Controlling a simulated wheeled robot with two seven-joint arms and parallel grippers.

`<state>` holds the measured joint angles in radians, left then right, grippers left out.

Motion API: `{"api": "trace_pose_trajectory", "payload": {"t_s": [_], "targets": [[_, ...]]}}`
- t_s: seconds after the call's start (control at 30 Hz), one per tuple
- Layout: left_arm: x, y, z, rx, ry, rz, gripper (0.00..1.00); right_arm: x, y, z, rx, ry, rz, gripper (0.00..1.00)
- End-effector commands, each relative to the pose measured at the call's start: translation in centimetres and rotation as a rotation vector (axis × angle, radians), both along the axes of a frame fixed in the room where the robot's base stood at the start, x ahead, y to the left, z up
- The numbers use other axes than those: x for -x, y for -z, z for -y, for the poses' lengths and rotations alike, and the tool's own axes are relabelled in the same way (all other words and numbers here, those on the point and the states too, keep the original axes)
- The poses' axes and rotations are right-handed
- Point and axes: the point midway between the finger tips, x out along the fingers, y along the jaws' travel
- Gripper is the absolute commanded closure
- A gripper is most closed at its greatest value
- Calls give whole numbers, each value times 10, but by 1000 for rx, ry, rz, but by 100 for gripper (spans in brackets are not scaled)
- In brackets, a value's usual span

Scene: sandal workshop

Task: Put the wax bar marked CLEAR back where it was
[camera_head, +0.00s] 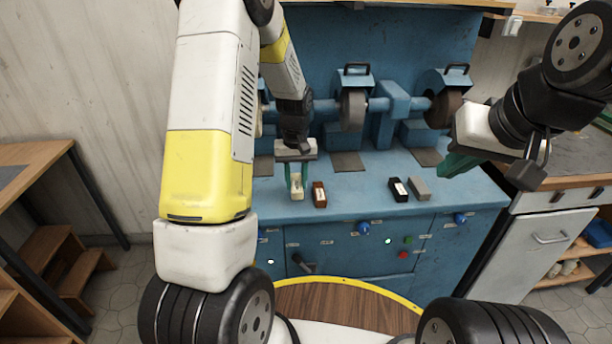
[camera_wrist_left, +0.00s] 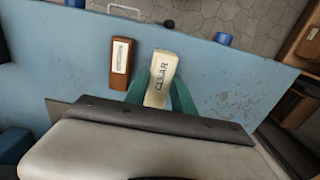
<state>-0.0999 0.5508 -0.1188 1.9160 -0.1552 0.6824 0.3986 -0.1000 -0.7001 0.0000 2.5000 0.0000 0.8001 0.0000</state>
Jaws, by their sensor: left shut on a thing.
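The cream wax bar marked CLEAR (camera_wrist_left: 161,77) lies between the green fingers of my left gripper (camera_wrist_left: 160,90). In the head view the bar (camera_head: 296,187) is at the left part of the blue bench top, beside a brown bar. My left gripper (camera_head: 296,182) points down and is shut on it. I cannot tell whether the bar touches the bench. My right gripper (camera_head: 457,164) is at the right, above the bench's right end, with green fingers partly hidden; its opening does not show clearly.
A black bar (camera_head: 398,190) and a grey bar (camera_head: 419,188) lie further right. Grinding wheels (camera_head: 353,109) stand behind. The blue bench top (camera_head: 360,195) is clear between the brown and black bars.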

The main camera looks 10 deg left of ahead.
Motion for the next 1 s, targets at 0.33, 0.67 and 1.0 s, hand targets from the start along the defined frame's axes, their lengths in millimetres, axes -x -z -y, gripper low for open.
{"api": "trace_pose_trajectory", "payload": {"t_s": [0.33, 0.67, 1.0], "targets": [[1, 35, 0, 0, -1, 0, 100, 0, 0, 0, 0, 0, 0, 100], [1, 38, 0, 0, -1, 0, 54, 0, 0, 0, 0, 0, 0, 100], [1, 37, 0, 0, -1, 0, 48, 0, 0, 0, 0, 0, 0, 100]]}}
